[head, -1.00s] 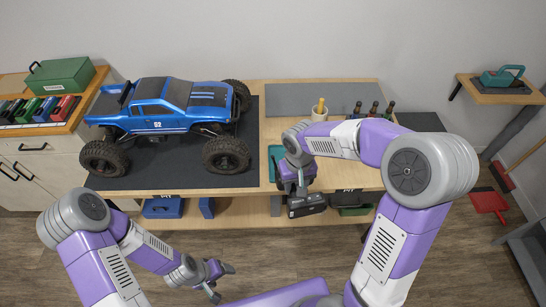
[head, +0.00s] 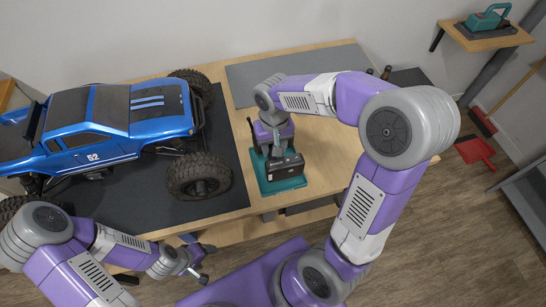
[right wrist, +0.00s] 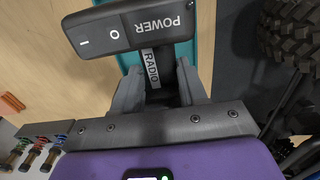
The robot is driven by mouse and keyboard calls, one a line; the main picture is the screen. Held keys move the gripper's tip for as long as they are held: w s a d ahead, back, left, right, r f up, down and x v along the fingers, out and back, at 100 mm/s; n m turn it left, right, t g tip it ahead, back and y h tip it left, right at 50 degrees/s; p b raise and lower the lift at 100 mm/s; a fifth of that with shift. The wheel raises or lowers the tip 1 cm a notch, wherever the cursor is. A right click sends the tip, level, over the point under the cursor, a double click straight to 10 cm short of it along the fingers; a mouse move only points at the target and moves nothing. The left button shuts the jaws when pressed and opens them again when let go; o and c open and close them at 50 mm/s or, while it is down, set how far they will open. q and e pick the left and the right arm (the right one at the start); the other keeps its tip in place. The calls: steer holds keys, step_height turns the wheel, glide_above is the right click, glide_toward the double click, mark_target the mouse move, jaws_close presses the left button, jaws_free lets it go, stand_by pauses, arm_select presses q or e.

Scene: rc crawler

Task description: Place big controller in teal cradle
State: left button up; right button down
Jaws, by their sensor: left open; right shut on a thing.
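The big controller (head: 286,168) is a black box held by my right gripper (head: 276,150), directly over the teal cradle (head: 264,188). The cradle's teal edge shows around the controller's left and front sides. In the right wrist view the controller (right wrist: 130,24) shows a "POWER" switch face, and a "RADIO" label lies between the two fingers. The teal cradle (right wrist: 206,45) shows behind it. I cannot tell whether the controller touches the cradle floor. My left gripper (head: 188,268) is open and empty, low in front of the table.
A blue RC crawler (head: 115,125) stands on a dark mat (head: 215,195) left of the cradle, its wheel close by. A grey mat (head: 300,70) lies at the table's back. Bare wood (head: 335,165) is free right of the cradle. A wall shelf (head: 485,38) is at upper right.

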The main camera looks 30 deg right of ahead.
steer(key=shift+w+f+b, duration=0.1)
steer(key=shift+f+b, duration=0.85)
steer(key=shift+f, duration=1.6)
steer(key=shift+f, duration=0.2)
steer(key=c, duration=0.6)
jaws_free()
steer(key=shift+r, duration=0.1)
steer(key=shift+r, duration=0.25)
step_height(320, 180, up, 12)
steer(key=p, duration=0.4)
steer(key=shift+f, duration=0.15)
